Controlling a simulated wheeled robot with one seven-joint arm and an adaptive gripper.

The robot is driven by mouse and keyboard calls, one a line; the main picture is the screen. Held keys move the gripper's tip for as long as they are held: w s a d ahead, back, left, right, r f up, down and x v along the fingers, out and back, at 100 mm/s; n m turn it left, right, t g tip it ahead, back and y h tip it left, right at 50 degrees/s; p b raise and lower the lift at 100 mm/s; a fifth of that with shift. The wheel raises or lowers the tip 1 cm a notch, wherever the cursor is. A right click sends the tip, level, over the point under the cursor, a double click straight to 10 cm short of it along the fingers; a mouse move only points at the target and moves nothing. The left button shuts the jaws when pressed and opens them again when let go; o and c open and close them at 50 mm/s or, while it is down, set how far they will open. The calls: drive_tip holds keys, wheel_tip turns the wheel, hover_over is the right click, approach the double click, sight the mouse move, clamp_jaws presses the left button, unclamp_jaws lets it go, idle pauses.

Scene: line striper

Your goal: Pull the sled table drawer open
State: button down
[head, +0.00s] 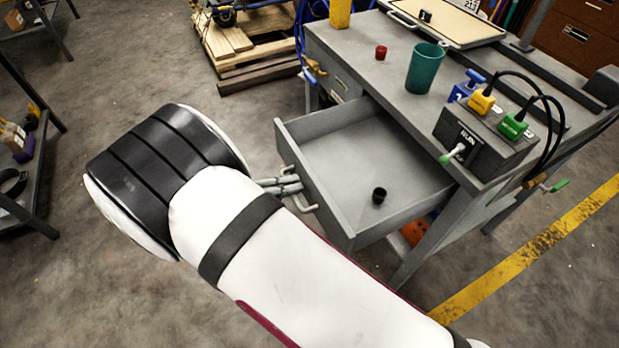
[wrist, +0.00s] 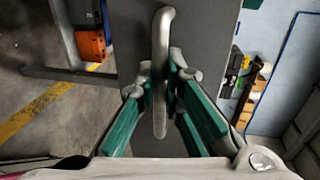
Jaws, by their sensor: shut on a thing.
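The sled table (head: 385,78) is a grey metal bench right of centre in the head view. Its drawer (head: 375,160) is pulled well out, and a small black cup (head: 379,195) stands inside. The drawer's front has a bent bar handle (head: 305,206). My gripper (head: 285,186) is at this handle, largely hidden behind my white arm in the head view. In the wrist view, the handle (wrist: 161,70) passes between the green-padded fingers of my gripper (wrist: 160,95), which are shut on it. The grey drawer front (wrist: 195,30) lies behind the handle.
A teal cup (head: 425,68), a small red cup (head: 381,52) and a control box (head: 485,140) with coloured plugs stand on the table top. A pallet (head: 250,45) lies behind; a shelf (head: 28,150) stands at left. Concrete floor is clear before the drawer.

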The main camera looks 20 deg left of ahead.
drive_tip(key=shift+v, duration=0.85)
drive_tip(key=shift+f, duration=0.25)
drive_tip(key=c, duration=1.7)
unclamp_jaws()
drive_tip(key=shift+s+a, duration=0.1)
drive_tip(key=shift+a, duration=0.05)
drive_tip(key=v, duration=1.1)
drive_tip(key=shift+s+a+r, duration=0.1)
drive_tip(key=shift+s+a, duration=0.1)
drive_tip(key=shift+s, duration=0.15)
